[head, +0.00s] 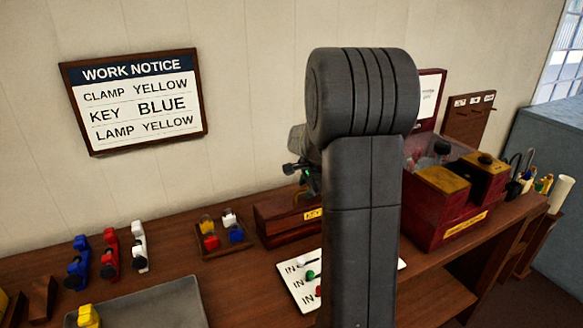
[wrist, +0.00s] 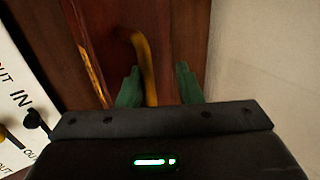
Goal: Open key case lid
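The key case (head: 283,221) is a dark red-brown wooden box with a yellow label, on the bench against the wall; my arm hides its right part in the head view. Its wooden top (wrist: 185,28) fills the upper middle of the wrist view, with a curved brass-yellow handle (wrist: 146,68) on it. My gripper (wrist: 159,82) has two green fingers standing apart, one on each side of the handle. The handle is nearer the left finger; I cannot tell whether they touch. In the head view my gripper is mostly hidden behind my arm.
A white IN/OUT panel (head: 292,290) with small levers lies in front of the case. A tray of coloured blocks (head: 222,252) is left of it. A red box (head: 436,215) with yellow tops stands right. A work notice (head: 137,102) reads KEY BLUE. The wall is close behind.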

